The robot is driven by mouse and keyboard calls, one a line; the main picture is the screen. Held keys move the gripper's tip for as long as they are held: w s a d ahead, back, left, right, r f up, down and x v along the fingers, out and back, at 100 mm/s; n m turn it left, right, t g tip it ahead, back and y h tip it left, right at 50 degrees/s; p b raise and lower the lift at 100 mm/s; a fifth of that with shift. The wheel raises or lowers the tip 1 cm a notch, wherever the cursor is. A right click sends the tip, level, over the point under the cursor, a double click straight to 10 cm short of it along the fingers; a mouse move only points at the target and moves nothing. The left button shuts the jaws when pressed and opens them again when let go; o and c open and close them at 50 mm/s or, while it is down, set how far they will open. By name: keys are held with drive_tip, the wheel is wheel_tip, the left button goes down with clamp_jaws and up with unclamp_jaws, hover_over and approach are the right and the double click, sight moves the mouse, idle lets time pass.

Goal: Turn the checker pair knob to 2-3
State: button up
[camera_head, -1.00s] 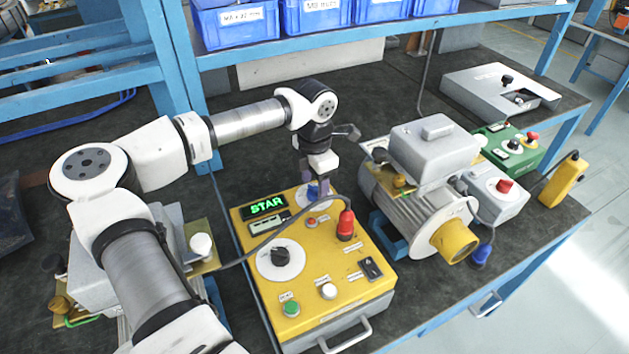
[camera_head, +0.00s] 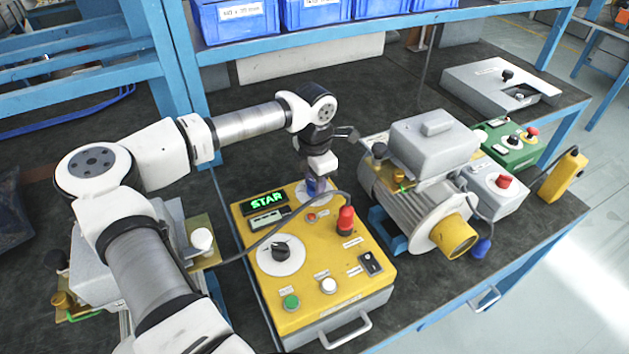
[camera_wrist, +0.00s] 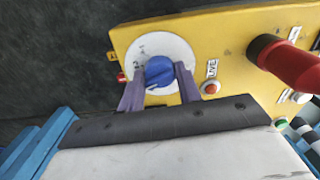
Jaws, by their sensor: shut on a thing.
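The yellow checker box (camera_head: 335,282) stands on the dark bench top, in the middle of the head view. Its blue pair knob (camera_wrist: 160,71) sits on a round white dial (camera_wrist: 180,48) near the box's far edge. My gripper (camera_wrist: 160,84) is shut on the blue knob, with one purple finger on each side. The fingers hide part of the dial, and its markings are too small to read surely. In the head view my gripper (camera_head: 318,185) comes down on the knob from above, and the knob is mostly hidden there.
A green display (camera_head: 267,201), a black knob (camera_head: 281,249) and a red plug (camera_head: 346,218) with a cable are on the box. A grey motor (camera_head: 405,190) stands close to its right. Blue bins (camera_head: 235,20) sit on the shelf above.

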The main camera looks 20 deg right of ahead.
drive_tip(key=shift+f+m+b, duration=0.15)
drive_tip(key=shift+m+b, duration=0.15)
drive_tip(key=shift+b, duration=0.1)
drive_tip(key=m+b, duration=0.2)
drive_tip(key=shift+m+b, duration=1.65)
drive_tip(key=shift+m, duration=0.85)
drive_tip(key=shift+r, duration=0.2)
drive_tip(key=o, duration=1)
drive_tip(key=shift+c, duration=0.2)
